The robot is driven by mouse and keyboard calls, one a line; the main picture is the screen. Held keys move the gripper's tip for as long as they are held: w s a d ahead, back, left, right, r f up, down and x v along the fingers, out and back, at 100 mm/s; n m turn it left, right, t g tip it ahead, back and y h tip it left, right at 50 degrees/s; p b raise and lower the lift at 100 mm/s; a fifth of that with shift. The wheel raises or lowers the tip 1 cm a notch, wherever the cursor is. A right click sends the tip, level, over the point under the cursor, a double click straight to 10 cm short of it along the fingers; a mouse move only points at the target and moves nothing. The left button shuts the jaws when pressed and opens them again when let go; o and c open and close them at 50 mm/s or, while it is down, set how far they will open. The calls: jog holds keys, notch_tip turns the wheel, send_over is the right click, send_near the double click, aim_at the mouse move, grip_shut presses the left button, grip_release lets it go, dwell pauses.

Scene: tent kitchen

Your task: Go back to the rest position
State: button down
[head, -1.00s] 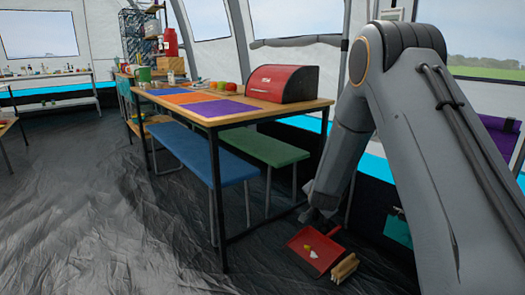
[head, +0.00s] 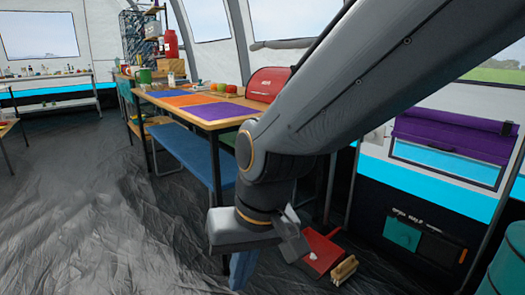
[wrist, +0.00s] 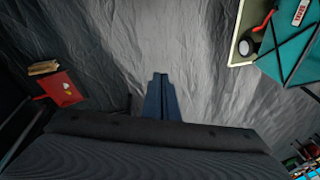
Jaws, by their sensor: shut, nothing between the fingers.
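My gripper (head: 240,274) hangs low in front of the table in the head view, its blue fingers pointing down at the floor. In the wrist view its fingers (wrist: 159,80) are together, with nothing between them and bare grey floor sheet beyond. My arm reaches in from the upper right of the head view and bends at a joint in front of the table. It hides part of the table, the red bread box and the benches.
A red dustpan (head: 322,252) with small bits on it and a brush (head: 344,269) lie on the floor right of my gripper. The table (head: 258,104) and blue bench (head: 192,152) stand behind. Open floor (head: 90,200) lies left. A teal-fronted unit (head: 403,234) is at right.

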jog(key=s+d+n+g, duration=0.1)
jog(key=s+d+n, duration=0.2)
jog(key=s, duration=0.6)
jog(key=d+r+m+p, duration=0.2)
jog(key=d+r+p, duration=0.4)
jog(key=r+p, duration=0.4)
jog(key=d+r+m+h+p, duration=0.1)
jog(key=d+r+p, duration=0.6)
jog(key=p, duration=0.8)
jog(key=d+r+m+h+p, duration=0.1)
jog(key=d+r+m+p, duration=0.3)
jog(key=d+r+p, duration=0.3)
notch_tip(320, 180, up, 6)
jog(key=p, duration=0.6)
jog(key=shift+d+f, duration=0.15)
jog(key=shift+w, duration=0.1)
jog(key=shift+w+f+g, duration=0.15)
jog(key=shift+w+g, duration=0.15)
jog(key=shift+w, duration=0.2)
